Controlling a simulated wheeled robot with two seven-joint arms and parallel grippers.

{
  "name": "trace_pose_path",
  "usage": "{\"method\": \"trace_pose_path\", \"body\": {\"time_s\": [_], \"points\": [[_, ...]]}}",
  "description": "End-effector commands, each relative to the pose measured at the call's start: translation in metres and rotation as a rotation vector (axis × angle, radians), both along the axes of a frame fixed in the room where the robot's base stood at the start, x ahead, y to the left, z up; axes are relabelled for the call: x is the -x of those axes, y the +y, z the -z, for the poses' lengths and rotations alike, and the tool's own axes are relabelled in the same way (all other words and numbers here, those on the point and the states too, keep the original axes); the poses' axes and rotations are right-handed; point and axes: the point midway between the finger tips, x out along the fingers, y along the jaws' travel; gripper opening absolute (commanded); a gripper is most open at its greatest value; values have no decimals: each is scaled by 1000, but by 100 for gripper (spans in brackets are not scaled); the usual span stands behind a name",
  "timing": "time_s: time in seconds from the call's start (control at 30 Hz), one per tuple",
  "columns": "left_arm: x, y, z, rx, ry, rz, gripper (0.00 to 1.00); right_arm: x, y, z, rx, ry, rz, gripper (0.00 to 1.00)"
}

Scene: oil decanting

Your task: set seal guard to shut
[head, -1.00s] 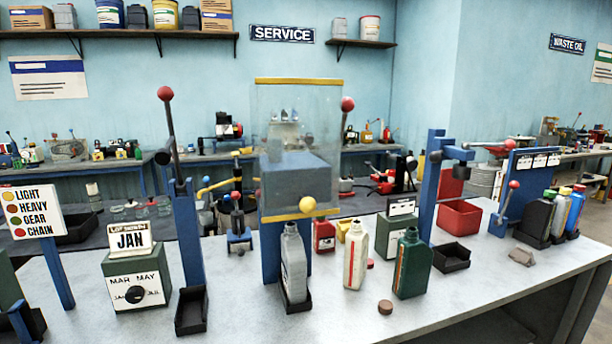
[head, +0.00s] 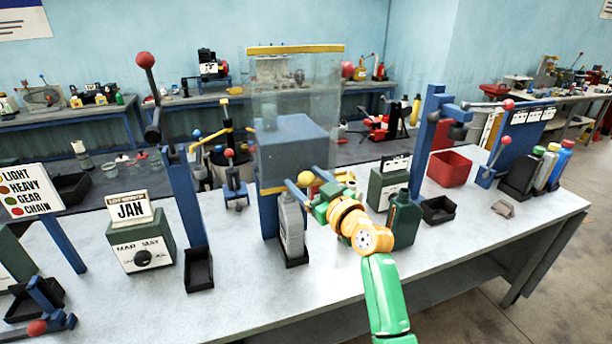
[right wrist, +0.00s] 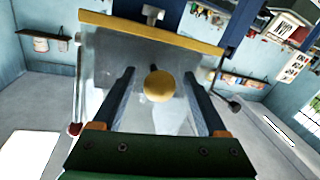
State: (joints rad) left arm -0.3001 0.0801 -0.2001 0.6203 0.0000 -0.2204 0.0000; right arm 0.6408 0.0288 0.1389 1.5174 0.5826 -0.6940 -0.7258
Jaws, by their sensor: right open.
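The seal guard is a clear panel (head: 270,85) with yellow strips along its top and bottom and a yellow ball knob (head: 306,178) low on its front. It hangs before a blue block on a blue post, its bottom strip just above a grey bottle (head: 291,225). My right gripper (head: 313,185) is at the knob, reaching from the front right. In the right wrist view the knob (right wrist: 158,86) sits between the two open fingers (right wrist: 160,74), with gaps on both sides. The guard's yellow strip (right wrist: 150,32) shows beyond. My left gripper is out of view.
A green bottle (head: 403,222) stands close to my right arm, which hides things behind it. A tall lever with a red ball (head: 145,60) and a JAN dial box (head: 140,245) stand left.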

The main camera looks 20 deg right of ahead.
Motion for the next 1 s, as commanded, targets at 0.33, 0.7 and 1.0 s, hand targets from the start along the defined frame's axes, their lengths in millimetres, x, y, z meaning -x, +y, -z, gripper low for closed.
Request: {"method": "trace_pose_path", "body": {"time_s": [0.33, 0.7, 1.0], "points": [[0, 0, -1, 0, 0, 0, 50, -3, 1, 1, 0, 1, 1, 68], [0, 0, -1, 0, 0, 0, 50, -3, 1, 1, 0, 1, 1, 0], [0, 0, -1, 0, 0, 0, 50, -3, 1, 1, 0, 1, 1, 0]]}}
